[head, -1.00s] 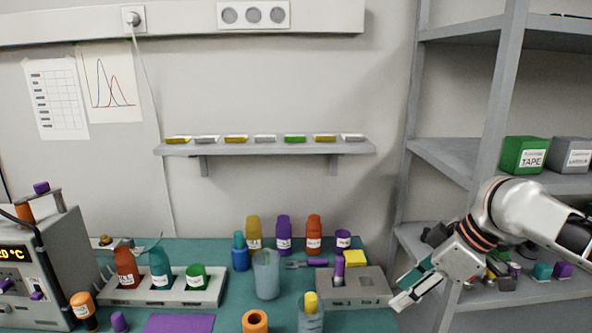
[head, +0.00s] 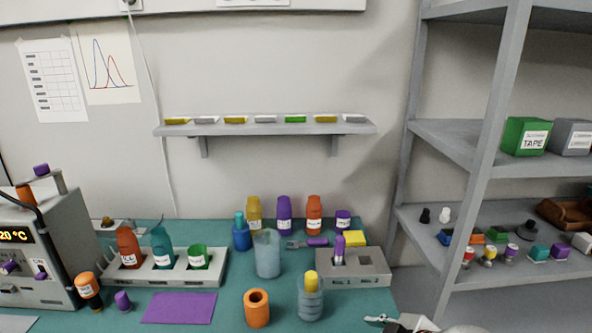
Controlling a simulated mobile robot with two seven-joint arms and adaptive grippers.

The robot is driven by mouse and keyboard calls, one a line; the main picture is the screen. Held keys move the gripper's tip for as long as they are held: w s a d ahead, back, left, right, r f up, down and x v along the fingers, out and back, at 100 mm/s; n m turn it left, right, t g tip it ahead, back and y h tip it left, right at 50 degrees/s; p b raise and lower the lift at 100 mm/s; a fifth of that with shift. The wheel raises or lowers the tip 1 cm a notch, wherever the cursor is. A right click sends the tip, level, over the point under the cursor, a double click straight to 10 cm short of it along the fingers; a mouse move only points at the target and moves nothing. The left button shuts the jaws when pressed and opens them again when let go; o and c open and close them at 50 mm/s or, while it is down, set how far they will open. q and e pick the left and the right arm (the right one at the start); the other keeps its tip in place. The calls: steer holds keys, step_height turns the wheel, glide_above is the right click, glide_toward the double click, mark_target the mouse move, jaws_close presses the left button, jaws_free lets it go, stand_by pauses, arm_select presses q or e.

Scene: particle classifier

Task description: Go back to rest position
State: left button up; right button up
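Only a small part of my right gripper (head: 385,321) shows, at the bottom edge of the head view, just in front of the bench's right front corner. Most of it is cut off by the frame, so its opening and anything in it cannot be made out. My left gripper is not in view. The teal bench (head: 200,307) carries a rack (head: 145,276) with red, teal and green bottles, and a grey two-hole bin block (head: 365,280) with a purple-topped vial (head: 339,250) in its left hole.
A clear beaker (head: 267,254), an orange cylinder (head: 256,308) and a yellow-capped bottle (head: 311,299) stand mid-bench. A machine (head: 40,255) is at the left. A grey shelf unit (head: 497,160) stands at the right. A purple mat (head: 180,308) lies near the front.

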steer(key=s+d+f+m+h, duration=0.2)
steer(key=s+d+f+h, duration=0.2)
steer(key=s+d, duration=0.5)
steer(key=s+d+f+m+h, duration=0.4)
steer(key=s+d, duration=0.3)
steer(key=d, duration=0.4)
steer(key=w+a+f+m+t+y, duration=0.1)
steer(key=a+f+y, duration=0.5)
steer(key=a+f, duration=0.7)
steer(key=shift+w+a+f+m+t+y, duration=0.2)
steer(key=shift+w+a+m+t+y, duration=0.1)
steer(key=shift+a+t, duration=0.65)
